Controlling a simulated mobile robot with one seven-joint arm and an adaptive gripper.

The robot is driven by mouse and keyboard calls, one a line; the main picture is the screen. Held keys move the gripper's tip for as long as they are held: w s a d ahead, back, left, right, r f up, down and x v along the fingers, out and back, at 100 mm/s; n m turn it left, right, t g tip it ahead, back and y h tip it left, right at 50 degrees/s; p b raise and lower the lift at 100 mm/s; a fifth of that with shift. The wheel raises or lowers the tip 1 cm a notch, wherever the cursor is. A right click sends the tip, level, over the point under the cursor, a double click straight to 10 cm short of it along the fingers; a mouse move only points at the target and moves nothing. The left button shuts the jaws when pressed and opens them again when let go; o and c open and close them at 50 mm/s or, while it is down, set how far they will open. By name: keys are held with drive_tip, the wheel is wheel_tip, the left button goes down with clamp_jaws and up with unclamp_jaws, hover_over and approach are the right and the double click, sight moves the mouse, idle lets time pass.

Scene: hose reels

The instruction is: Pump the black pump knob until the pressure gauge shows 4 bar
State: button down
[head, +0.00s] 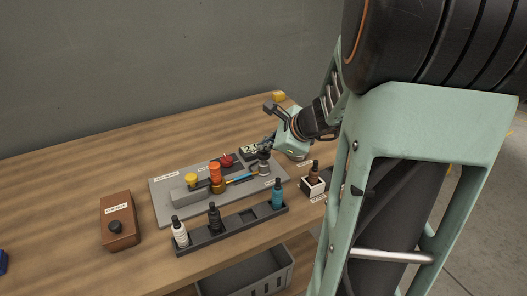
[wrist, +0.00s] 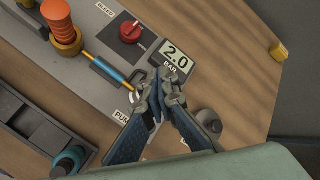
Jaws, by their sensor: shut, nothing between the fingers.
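The pressure gauge (wrist: 174,54) reads 2.0 BAR in the wrist view; its display (head: 250,148) is partly covered by my gripper in the head view. My gripper (wrist: 160,82) is shut and empty, pointing down over the pump end of the grey panel (wrist: 97,78). In the head view my gripper (head: 268,143) is right above the grey pump body (head: 264,168). The black pump knob is mostly hidden behind my fingers, so I cannot tell whether they touch it. A blue tube (wrist: 110,70) runs from the brass fitting towards the pump.
A red bleed knob (wrist: 130,31) and an orange ribbed part (head: 215,172) stand on the panel. A rack (head: 246,213) with several bottles lies in front. A yellow block (wrist: 277,50) lies at the back.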

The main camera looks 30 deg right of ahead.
sight(265, 154)
drive_tip(key=shift+f+b, duration=0.8)
drive_tip(key=shift+f, duration=0.05)
idle(0.5)
idle(0.3)
drive_tip(key=shift+r+p, duration=1.4)
drive_tip(key=shift+r, duration=0.35)
wheel_tip(265, 154, up, 5)
drive_tip(key=p, duration=0.4)
drive_tip(key=shift+w+r+p, duration=0.1)
drive_tip(key=shift+r+p, duration=0.05)
drive_tip(key=shift+p, duration=0.25)
idle(1.7)
